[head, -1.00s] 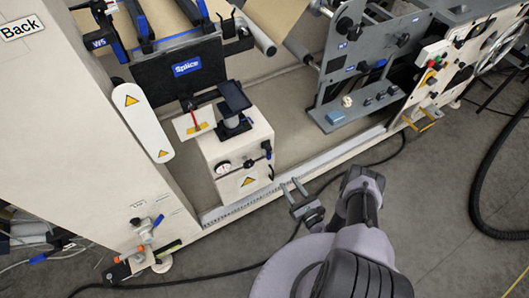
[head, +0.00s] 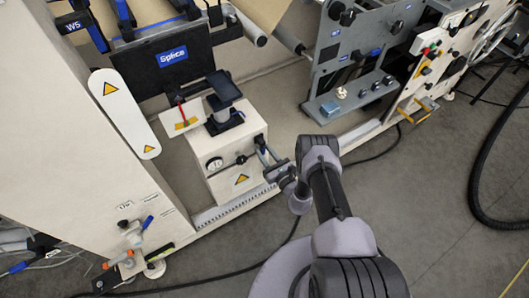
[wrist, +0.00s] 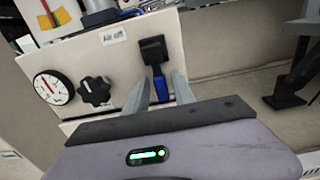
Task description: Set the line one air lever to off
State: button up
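A lever with a black upper part and blue handle (wrist: 160,86) hangs down on the cream box front in the wrist view. A small label (wrist: 113,36), apparently ending in "off", is at its upper left. My gripper (wrist: 158,92) is open, with one finger on each side of the blue handle; contact is unclear. In the head view my gripper (head: 262,150) is at the right edge of the cream box (head: 222,188), and the lever is hard to make out there. The left column carries a blue-handled valve (head: 147,222) and an orange-handled one (head: 112,262), with small unreadable labels above.
A pressure gauge (wrist: 54,87) and a black knob (wrist: 96,91) sit left of the lever. A grey control panel (head: 345,95) is to the right. A black cable lies on the open floor.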

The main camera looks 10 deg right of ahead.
grip_shut()
jog(key=shift+f, duration=0.1)
dwell(1.1)
